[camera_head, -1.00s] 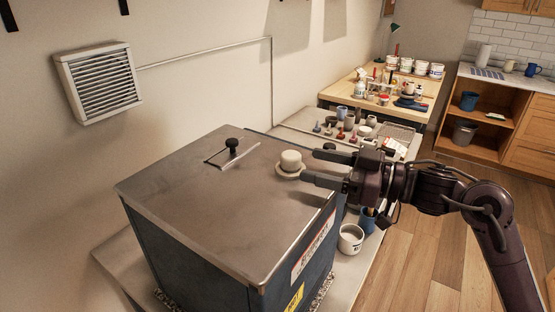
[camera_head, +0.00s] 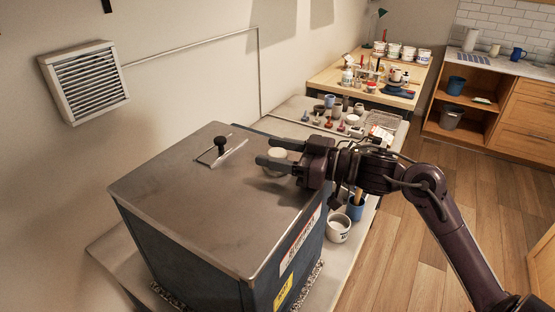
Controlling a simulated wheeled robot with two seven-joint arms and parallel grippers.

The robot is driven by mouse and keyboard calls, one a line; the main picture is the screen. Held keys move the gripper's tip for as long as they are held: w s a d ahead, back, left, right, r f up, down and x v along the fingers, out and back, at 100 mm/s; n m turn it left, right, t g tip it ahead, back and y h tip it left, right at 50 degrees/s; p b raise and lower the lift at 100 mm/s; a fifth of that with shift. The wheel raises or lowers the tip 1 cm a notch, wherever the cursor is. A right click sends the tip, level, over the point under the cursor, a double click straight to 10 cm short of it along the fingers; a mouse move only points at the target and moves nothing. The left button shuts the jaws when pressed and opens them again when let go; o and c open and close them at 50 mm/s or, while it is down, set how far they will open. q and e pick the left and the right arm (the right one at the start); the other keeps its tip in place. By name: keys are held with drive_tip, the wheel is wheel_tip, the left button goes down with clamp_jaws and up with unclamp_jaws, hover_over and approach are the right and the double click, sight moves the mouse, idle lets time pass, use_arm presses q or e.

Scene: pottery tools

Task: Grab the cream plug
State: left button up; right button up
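The cream plug (camera_head: 278,154) stands upright on the metal top of the kiln-like box (camera_head: 190,210), near its right back edge. My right gripper (camera_head: 266,151) reaches in from the right, with its two fingers spread on either side of the plug's round top. The lower finger hides part of the plug; some of its wider base shows below that finger. The fingers look open, and I cannot tell whether they touch the plug. My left gripper is not in view.
A black knob (camera_head: 221,142) on a bracket stands on the lid to the left. A white cup (camera_head: 338,228) and a blue cup (camera_head: 355,208) stand beside the box under my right arm. Several small pots and tools stand behind. The lid's front is clear.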

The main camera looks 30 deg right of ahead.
drive_tip(key=c, duration=0.8)
drive_tip(key=shift+r, duration=0.15)
